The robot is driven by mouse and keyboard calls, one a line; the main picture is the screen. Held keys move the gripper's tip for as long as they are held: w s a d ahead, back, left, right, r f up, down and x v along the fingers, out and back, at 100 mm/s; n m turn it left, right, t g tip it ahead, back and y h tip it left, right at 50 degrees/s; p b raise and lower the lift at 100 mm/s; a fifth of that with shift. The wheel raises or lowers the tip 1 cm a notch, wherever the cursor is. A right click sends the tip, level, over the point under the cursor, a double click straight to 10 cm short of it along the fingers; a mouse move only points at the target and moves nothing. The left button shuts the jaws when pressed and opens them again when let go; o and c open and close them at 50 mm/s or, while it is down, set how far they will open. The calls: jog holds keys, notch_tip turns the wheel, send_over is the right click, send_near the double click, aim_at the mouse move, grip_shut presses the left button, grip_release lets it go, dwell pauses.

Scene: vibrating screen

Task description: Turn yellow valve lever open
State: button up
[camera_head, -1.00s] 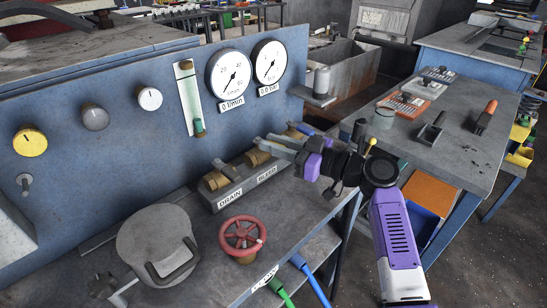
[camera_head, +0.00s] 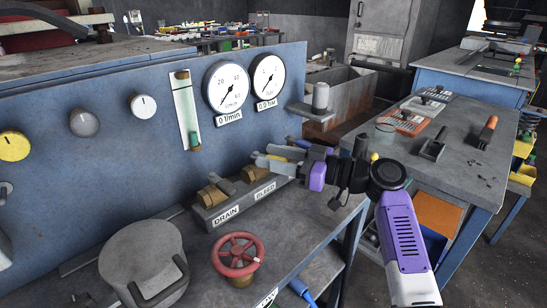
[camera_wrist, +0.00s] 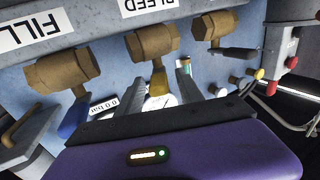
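The yellow valve lever (camera_wrist: 158,82) hangs from the brass BLEED valve (camera_wrist: 152,42) in the wrist view, which shows the panel upside down. My gripper (camera_wrist: 160,92) is open, with one finger on each side of the lever. A gap shows between the lever and both fingers. In the head view, my gripper (camera_head: 272,159) reaches in from the right at the valve block, and its fingers and body largely hide the lever. The BLEED label (camera_head: 265,191) shows below it.
The FILL valve (camera_wrist: 62,68) with a blue lever (camera_wrist: 75,117) and another brass valve (camera_wrist: 215,25) with a dark lever (camera_wrist: 234,53) flank the yellow one. A red handwheel (camera_head: 238,254) and a grey lidded pot (camera_head: 140,255) stand on the bench. Gauges (camera_head: 228,87) are on the panel.

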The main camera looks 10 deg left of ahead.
jog(key=shift+d, duration=0.15)
jog(key=v, duration=0.7)
jog(key=shift+s+d, duration=0.15)
jog(key=shift+d, duration=0.1)
jog(key=shift+c, duration=0.4)
